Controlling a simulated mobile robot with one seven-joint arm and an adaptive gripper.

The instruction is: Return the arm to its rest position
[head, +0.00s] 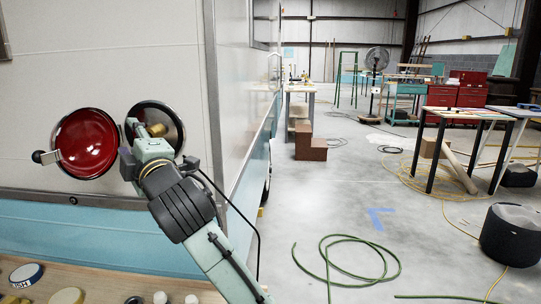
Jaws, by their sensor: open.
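My arm reaches up from the bottom of the head view to the camper's side wall. My gripper (136,128) is at its far end, in front of a round metal-rimmed opening (173,118). The gripper is open, with nothing seen held in it; its fingertips are small and partly hidden by my own links. A brass-coloured fitting (156,130) shows in the opening, close to the gripper. A round red cover (86,143) with a dark knob (45,157) stands open left of the opening, beside the gripper. I cannot tell whether the gripper touches either.
The camper wall (110,60) is close behind the arm. A wooden surface (110,281) with jars and lids (26,275) lies below left. A green hose (345,280) and a black round container (511,235) are on the floor at right. Open floor lies between them and the camper.

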